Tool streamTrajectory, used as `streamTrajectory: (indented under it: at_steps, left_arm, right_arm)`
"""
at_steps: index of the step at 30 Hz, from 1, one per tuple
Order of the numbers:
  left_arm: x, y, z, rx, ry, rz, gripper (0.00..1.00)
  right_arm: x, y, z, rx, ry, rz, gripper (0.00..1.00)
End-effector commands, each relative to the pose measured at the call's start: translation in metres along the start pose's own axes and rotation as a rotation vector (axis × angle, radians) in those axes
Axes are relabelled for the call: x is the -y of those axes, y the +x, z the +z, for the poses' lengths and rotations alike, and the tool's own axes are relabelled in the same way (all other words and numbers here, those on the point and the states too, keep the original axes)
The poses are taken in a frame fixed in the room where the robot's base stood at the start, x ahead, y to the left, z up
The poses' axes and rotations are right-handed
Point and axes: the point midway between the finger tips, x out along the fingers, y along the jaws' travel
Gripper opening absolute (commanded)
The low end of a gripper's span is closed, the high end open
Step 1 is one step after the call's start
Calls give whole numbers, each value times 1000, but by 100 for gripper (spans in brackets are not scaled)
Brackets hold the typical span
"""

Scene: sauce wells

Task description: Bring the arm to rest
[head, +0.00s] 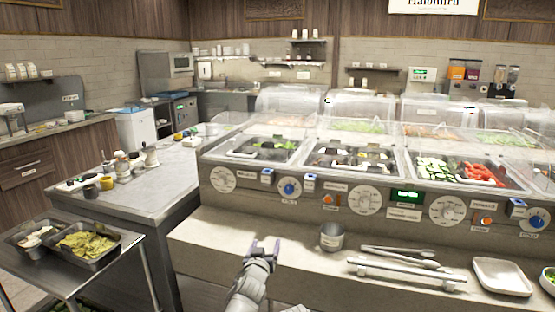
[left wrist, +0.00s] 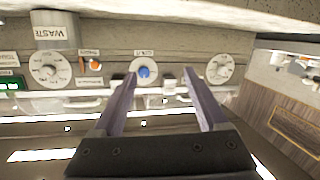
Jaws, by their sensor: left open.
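My left gripper (head: 264,247) is over the counter ledge (head: 210,229) in front of the sauce and salad wells. It is open, and nothing shows between its fingers. In the left wrist view the two fingers (left wrist: 158,98) stand apart, with a blue knob (left wrist: 144,71) of the control panel beyond them. A grey metal cup labelled WASTE (head: 332,236) stands on the ledge to the right of the gripper, apart from it. The cup also shows at the top left of the left wrist view (left wrist: 54,29). My right gripper is not in view.
Tongs (head: 398,254), a metal bar handle (head: 405,272) and a white tray (head: 502,277) lie right on the ledge. The panel with dials (head: 363,200) rises behind. A cart with trays of food (head: 66,268) stands at the left. The ledge left of the gripper is clear.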

Motion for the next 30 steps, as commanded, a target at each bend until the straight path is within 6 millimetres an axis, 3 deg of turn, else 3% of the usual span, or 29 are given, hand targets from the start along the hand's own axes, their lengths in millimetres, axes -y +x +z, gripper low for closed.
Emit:
streamTrajectory:
  at_steps: [8,11,15,18,22,28,30]
  left_arm:
    - [21,-33,70,303,71,-131,76]
    - [27,-62,110,496,119,-174,76]
    - [30,-120,165,806,196,-190,76]
    - [28,-160,191,995,244,-172,76]
    - [24,-207,213,1195,296,-129,76]
    - [18,-272,230,1454,361,-41,76]
    - [15,-275,208,1458,363,-40,76]
  right_arm:
    - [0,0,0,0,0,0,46]
    - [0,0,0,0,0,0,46]
    - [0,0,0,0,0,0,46]
    - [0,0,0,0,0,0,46]
    - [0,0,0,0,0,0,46]
    - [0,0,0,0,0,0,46]
    - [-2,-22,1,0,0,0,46]
